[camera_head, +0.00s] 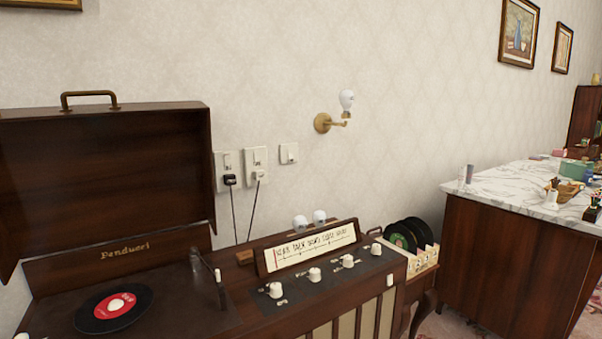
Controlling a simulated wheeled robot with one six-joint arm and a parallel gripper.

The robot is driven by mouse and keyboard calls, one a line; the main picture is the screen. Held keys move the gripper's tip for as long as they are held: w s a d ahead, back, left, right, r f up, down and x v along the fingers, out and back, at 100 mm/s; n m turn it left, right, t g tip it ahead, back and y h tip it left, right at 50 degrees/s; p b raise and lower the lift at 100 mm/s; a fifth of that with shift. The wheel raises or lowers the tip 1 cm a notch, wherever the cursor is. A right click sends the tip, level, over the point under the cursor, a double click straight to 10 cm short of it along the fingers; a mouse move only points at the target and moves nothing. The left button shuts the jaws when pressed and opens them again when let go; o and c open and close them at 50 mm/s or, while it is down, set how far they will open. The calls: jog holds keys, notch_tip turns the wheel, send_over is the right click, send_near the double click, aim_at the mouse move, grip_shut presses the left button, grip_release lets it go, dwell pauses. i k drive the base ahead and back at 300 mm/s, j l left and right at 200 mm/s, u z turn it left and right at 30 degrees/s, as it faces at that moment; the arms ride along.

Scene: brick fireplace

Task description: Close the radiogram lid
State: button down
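The radiogram (340,306) is a dark wooden cabinet at the lower left and centre, against the wall. Its lid (110,170) stands open and upright at the left, with a brass handle (90,97) along its top edge. Under the open lid a black record with a red label (114,306) lies on the deck, with a tonearm (205,268) to its right. The left end of the lid is cut off by the picture edge. My gripper is not in view.
A sloped dial panel with white knobs (315,274) is right of the deck. A wall lamp (324,122) and plugged sockets (228,170) are on the wall behind. Records (426,232) stand in a rack at the right. A marble-topped counter (510,188) stands farther right.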

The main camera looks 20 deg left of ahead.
aim_at(73, 176)
jog(key=u, duration=1.6)
